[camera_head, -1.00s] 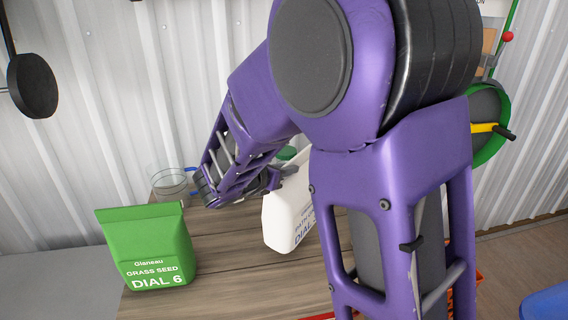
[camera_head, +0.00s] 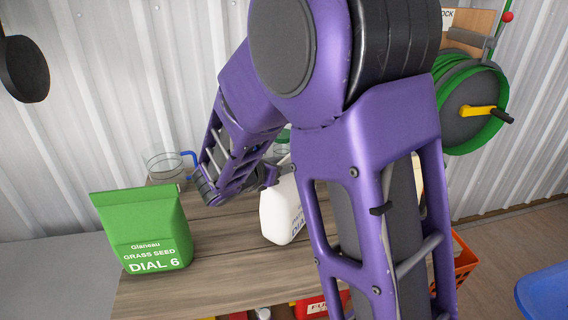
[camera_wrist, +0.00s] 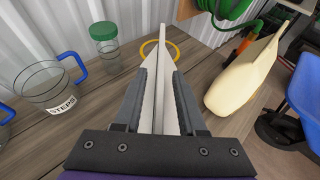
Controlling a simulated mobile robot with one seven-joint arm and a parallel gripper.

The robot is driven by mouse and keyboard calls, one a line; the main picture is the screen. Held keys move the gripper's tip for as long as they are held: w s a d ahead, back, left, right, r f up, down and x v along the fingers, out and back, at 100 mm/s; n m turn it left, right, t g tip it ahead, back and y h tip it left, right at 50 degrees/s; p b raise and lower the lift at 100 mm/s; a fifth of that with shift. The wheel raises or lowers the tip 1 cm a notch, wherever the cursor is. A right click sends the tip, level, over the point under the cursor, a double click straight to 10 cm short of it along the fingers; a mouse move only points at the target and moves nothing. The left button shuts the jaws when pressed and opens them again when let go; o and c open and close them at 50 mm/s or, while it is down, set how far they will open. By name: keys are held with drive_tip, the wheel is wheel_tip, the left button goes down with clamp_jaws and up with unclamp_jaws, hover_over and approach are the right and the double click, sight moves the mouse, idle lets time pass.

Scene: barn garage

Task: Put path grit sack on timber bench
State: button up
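The path grit sack is a white bag with dark lettering, partly hidden by my arm in the head view (camera_head: 281,212). Its lower end is at or just above the timber bench (camera_head: 215,262); I cannot tell whether it touches. My gripper (camera_head: 272,178) is shut on the sack's top. In the wrist view my gripper (camera_wrist: 160,85) has the sack (camera_wrist: 159,65) edge-on between its two fingers, over the bench boards (camera_wrist: 85,140).
A green grass seed sack (camera_head: 145,232) stands at the bench's left. A jug with a blue handle (camera_wrist: 50,85) and a green-lidded jar (camera_wrist: 108,47) stand behind. An orange crate (camera_head: 465,262) is right of the bench.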

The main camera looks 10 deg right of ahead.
drive_tip(key=shift+r, duration=0.25)
drive_tip(key=p+v, duration=0.1)
drive_tip(key=v, duration=1.1)
drive_tip(key=shift+p, duration=0.4)
